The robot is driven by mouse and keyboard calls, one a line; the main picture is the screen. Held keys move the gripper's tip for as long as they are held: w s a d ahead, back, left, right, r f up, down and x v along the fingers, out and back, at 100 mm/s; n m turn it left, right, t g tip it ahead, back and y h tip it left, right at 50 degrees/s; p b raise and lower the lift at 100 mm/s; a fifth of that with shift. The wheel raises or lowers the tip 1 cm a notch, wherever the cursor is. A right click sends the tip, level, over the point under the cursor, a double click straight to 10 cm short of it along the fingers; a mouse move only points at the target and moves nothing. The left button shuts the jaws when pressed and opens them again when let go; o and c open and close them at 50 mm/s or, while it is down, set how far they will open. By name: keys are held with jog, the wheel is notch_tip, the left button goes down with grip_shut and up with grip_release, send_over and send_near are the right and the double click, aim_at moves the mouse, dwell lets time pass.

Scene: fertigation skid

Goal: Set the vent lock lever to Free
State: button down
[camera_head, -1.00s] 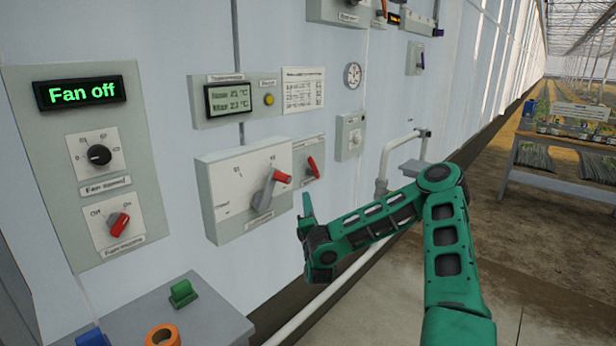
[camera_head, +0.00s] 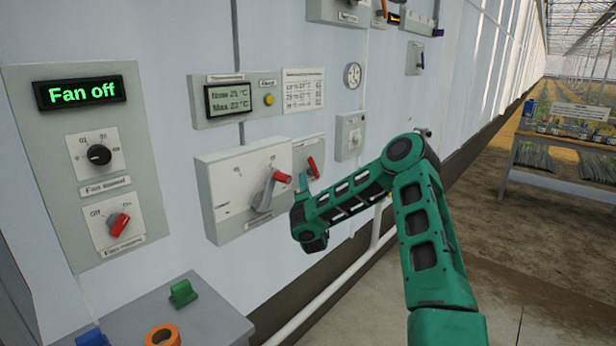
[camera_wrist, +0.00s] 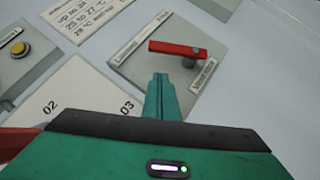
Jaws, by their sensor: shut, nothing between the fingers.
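The vent lock lever is the small red lever (camera_head: 312,166) on a narrow grey plate (camera_head: 300,150). In the wrist view the red lever (camera_wrist: 176,48) lies across the upper part of its plate, with its pivot at the right end. A label reading about "Locked" is at its left, a short blurred label is above it, and a name label is below. My gripper (camera_wrist: 160,80) is shut and empty. Its green fingertips point at the plate just below the lever, apparently close; contact cannot be told. In the head view my gripper (camera_head: 303,182) is beside the plate.
A larger grey box with a big red-ended handle (camera_head: 268,188) adjoins the plate on the left. A small grey switch box (camera_head: 350,136) is to the right. A white pipe (camera_head: 322,300) runs low along the wall. A bench (camera_head: 190,318) holds coloured parts.

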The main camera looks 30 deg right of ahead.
aim_at(309, 172)
jog(key=shift+w+d+r, duration=0.4)
jog(key=shift+d+r, duration=0.2)
jog(key=shift+d, duration=0.25)
jog(key=shift+w+d+r, duration=0.35)
jog(key=shift+d+r, duration=0.2)
jog(key=shift+d, duration=0.25)
